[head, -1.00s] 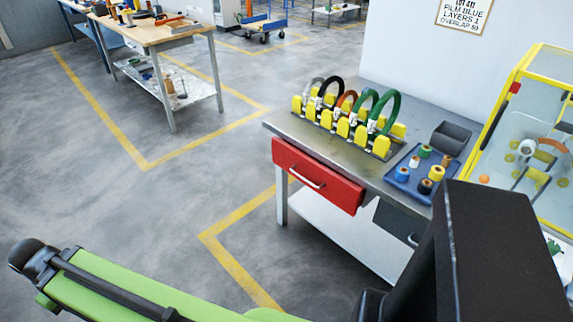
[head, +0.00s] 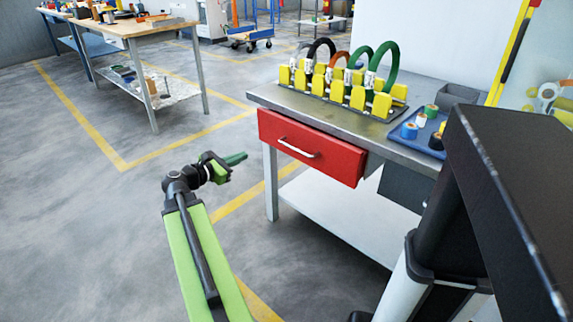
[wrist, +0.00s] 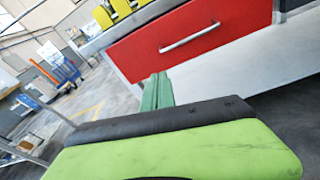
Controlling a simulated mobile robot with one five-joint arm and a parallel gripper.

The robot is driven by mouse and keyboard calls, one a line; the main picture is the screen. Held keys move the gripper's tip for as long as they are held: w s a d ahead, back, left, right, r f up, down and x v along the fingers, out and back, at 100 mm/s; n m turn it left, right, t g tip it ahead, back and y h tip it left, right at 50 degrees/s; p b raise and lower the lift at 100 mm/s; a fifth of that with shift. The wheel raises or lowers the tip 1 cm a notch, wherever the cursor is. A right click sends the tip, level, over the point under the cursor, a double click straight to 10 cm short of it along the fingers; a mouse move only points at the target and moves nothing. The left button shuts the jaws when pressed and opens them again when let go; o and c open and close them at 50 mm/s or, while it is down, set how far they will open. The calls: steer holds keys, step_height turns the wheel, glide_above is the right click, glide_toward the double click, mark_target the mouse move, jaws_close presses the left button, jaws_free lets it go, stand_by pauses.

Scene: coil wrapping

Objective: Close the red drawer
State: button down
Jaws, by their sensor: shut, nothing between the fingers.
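The red drawer (head: 312,148) is under the left part of the grey metal workbench top (head: 420,152). Its front has a pale bar handle (head: 298,148) and stands somewhat out from the bench. My gripper (head: 240,158) is shut and empty, left of the drawer front and apart from it in the head view. In the wrist view the shut green fingers (wrist: 157,90) point toward the red drawer front (wrist: 200,38), below and left of its handle (wrist: 189,38). The drawer's inside is hidden.
On the bench stand a rack of coils with yellow holders (head: 345,92) and a blue tray (head: 411,147) with rolls. A grey drawer (head: 403,187) and a white lower shelf (head: 335,215) are below. Open floor lies left, toward a wooden-topped table (head: 140,27).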

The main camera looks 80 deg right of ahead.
steer(key=s+d+n+g+h+b, duration=0.1)
steer(key=s+d+n, duration=0.15)
steer(key=s, duration=0.25)
glide_toward(292, 132)
steer(key=shift+m+g, duration=0.25)
steer(key=shift+g, duration=0.05)
steer(key=x, duration=0.7)
steer(key=shift+f, duration=0.2)
